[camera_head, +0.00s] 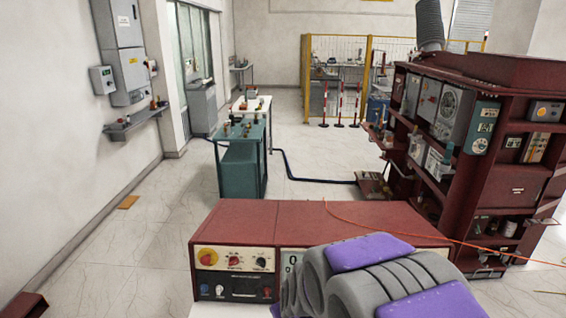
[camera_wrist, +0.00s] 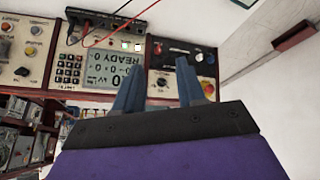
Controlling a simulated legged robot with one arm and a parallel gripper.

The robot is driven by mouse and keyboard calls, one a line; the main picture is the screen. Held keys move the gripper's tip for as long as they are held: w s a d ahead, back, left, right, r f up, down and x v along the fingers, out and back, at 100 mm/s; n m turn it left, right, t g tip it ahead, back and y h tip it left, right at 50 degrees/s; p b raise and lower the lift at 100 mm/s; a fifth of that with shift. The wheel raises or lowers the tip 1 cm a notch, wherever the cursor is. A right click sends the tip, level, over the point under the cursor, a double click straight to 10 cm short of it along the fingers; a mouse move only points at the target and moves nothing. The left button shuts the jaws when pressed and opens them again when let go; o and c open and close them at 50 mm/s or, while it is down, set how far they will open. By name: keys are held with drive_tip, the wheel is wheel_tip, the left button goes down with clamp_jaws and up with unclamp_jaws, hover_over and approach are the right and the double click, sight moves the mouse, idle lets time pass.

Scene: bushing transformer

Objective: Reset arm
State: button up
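My gripper (camera_wrist: 159,66) shows in the wrist view with its two blue fingers apart and nothing between them. Beyond the fingers is a red instrument console (camera_wrist: 55,55) with a keypad, a lit screen (camera_wrist: 105,72) reading READY upside down, and knobs. I cannot tell whether the fingers touch the console. In the head view my grey and purple arm (camera_head: 375,280) is folded at the bottom, in front of the red console (camera_head: 320,222). The arm hides part of the console's front panel. My gripper is not visible in the head view.
A dark red shelf unit (camera_head: 540,185) full of instruments stands at the right. A teal bench (camera_head: 240,170) stands beyond the console. Wall boxes (camera_head: 125,60) and a small shelf (camera_head: 135,121) are on the left wall. The tiled floor at left is mostly clear.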

drive_tip(key=s+d+r+m+g+b, duration=0.1)
drive_tip(key=s+d, duration=0.3)
drive_tip(key=s, duration=0.6)
drive_tip(key=s+d+r+m+g+h, duration=0.1)
drive_tip(key=s+d+r+m+g, duration=0.1)
drive_tip(key=s, duration=0.9)
drive_tip(key=s+d+r+m+g+b, duration=0.1)
drive_tip(key=s+d+r+m+g, duration=0.1)
drive_tip(key=s+d+r+g, duration=0.2)
drive_tip(key=s+d, duration=0.3)
drive_tip(key=s, duration=0.3)
drive_tip(key=shift+s+r+h+b, duration=0.2)
drive_tip(key=shift+r+h+b, duration=0.1)
drive_tip(key=shift+a, duration=0.1)
